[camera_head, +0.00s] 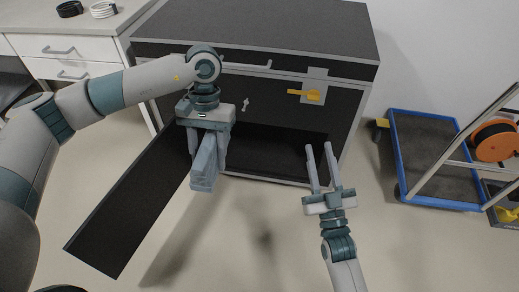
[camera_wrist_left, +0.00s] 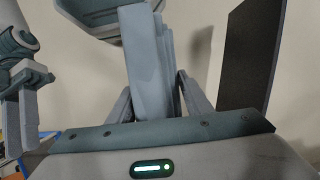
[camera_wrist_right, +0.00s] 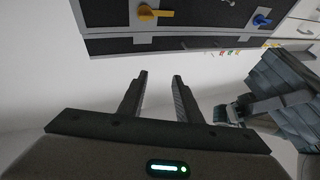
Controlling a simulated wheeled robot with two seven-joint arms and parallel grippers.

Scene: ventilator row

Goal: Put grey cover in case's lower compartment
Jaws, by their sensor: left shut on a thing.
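My left gripper (camera_head: 207,150) is shut on the grey cover (camera_head: 204,172), a blue-grey folded piece that hangs below the fingers. The cover also shows between the fingers in the left wrist view (camera_wrist_left: 146,65). It is held in front of the left side of the black case (camera_head: 255,30), apart from the floor. The case's lower compartment (camera_head: 275,150) is open and dark inside; its far interior is hard to see. Its black door (camera_head: 130,205) is swung out to the left. My right gripper (camera_head: 323,165) is open and empty in front of the compartment's right end.
A yellow latch (camera_head: 304,93) sits on the case's upper front. A blue trolley (camera_head: 437,160) with an orange reel (camera_head: 497,141) near it stands at the right. White drawers (camera_head: 65,45) are at the back left. The floor in front of the case is clear.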

